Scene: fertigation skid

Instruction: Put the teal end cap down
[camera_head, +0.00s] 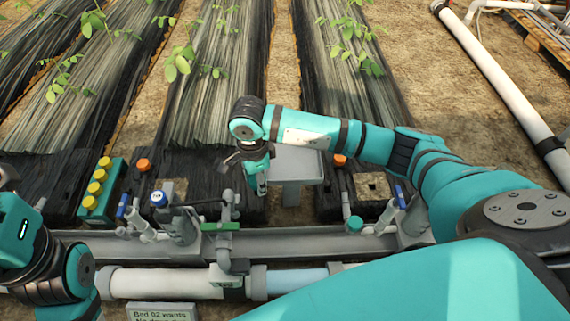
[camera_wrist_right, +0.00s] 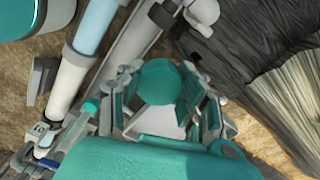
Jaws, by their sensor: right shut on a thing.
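My right gripper (camera_head: 262,187) points down just left of the grey stand with a flat top (camera_head: 298,163) in the head view. In the right wrist view, its fingers (camera_wrist_right: 160,100) are closed around the round teal end cap (camera_wrist_right: 160,80). The cap is mostly hidden in the head view by the gripper. I cannot tell whether the cap touches anything below it. My left arm shows at the left edge of the head view, but its fingers are not visible.
Grey rail (camera_head: 330,244) with valves and a white pipe (camera_head: 165,283) run across the front. A green block with yellow knobs (camera_head: 100,190) stands left. A sign (camera_head: 158,312) is at the bottom.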

